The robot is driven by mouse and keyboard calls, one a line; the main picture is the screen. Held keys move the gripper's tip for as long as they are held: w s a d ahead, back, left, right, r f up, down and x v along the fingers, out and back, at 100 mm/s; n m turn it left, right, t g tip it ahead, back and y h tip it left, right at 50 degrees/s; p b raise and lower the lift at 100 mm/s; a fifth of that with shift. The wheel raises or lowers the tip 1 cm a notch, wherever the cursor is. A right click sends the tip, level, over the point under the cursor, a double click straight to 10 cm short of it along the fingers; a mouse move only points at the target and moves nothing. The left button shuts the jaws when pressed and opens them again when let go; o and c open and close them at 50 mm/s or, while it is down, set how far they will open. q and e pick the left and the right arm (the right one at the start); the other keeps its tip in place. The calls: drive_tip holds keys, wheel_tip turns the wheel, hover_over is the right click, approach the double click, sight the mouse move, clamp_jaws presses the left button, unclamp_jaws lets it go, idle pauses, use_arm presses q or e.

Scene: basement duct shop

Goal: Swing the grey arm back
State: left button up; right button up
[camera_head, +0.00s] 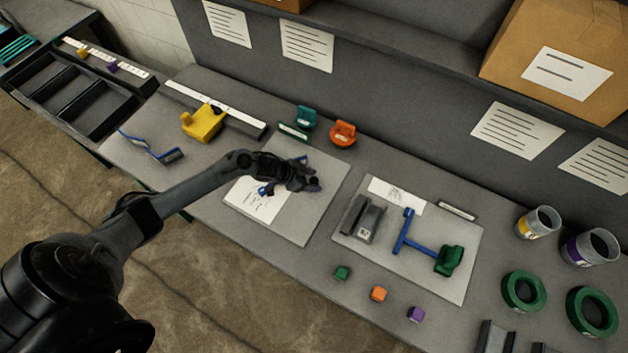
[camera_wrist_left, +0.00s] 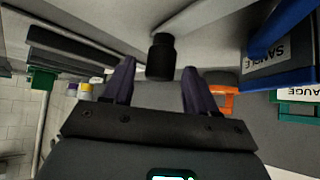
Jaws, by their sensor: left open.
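My left gripper (camera_head: 305,183) is over the pale grey panel (camera_head: 315,215) on the bench. In the left wrist view its two purple-grey fingers (camera_wrist_left: 158,82) are apart. A dark upright knob (camera_wrist_left: 160,58) shows between and beyond them, with no visible contact. A light grey bar beside the knob (camera_wrist_left: 205,18) may be the grey arm; its joint cannot be seen. In the head view my gripper hides this spot. My right gripper is not in view.
Orange (camera_head: 343,134) and teal (camera_head: 305,117) holders stand behind the panel. A second panel (camera_head: 450,285) to the right carries a grey block (camera_head: 362,219), a blue T-shaped piece (camera_head: 408,236) and a green holder (camera_head: 449,260). Small cubes (camera_head: 378,293) lie along the front edge.

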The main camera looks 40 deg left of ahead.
use_arm(q)
drive_tip(key=shift+w+d+f, duration=0.3)
drive_tip(key=shift+w+f, duration=0.1)
drive_tip(key=shift+f, duration=0.1)
drive_tip(key=shift+c, duration=0.2)
clamp_jaws()
